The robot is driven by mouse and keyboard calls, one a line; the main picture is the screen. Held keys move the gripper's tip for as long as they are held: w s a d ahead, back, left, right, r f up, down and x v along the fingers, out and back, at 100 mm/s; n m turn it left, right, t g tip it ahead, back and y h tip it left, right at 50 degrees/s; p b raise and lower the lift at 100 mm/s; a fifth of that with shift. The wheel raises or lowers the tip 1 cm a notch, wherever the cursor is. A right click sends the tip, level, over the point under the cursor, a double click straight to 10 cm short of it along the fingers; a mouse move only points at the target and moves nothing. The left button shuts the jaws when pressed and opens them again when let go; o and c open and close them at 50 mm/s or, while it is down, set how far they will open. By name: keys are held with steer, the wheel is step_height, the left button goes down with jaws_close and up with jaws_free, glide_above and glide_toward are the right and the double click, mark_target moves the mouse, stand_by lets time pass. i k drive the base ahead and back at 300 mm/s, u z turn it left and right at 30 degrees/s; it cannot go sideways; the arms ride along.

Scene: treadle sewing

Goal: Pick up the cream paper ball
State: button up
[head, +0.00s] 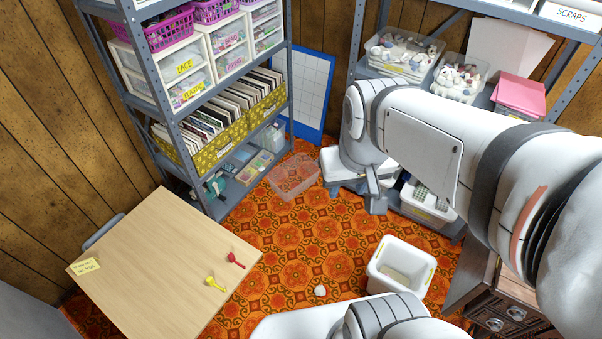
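The cream paper ball (320,290) is a small, pale, rounded lump. It lies on the orange patterned carpet, left of the white bin and just beyond the white part of my own body at the bottom edge. My arm reaches in from the right, and my gripper (373,200) hangs at its far end near the shelves. The gripper is well apart from the ball, above and to its right in the picture. It is small and partly hidden by my wrist, so I cannot tell whether its fingers are open or shut.
A white bin (401,268) stands right of the ball, and a clear tray (294,177) lies near the left shelf. A wooden table (150,265) holds red and yellow small items. A wooden drawer cabinet (508,312) is at lower right. Carpet around the ball is clear.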

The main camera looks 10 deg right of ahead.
mark_target(319, 290)
steer(key=u, duration=1.15)
steer(key=k, duration=1.1)
steer(key=z, duration=0.7)
steer(key=i, duration=1)
steer(key=z, duration=0.05)
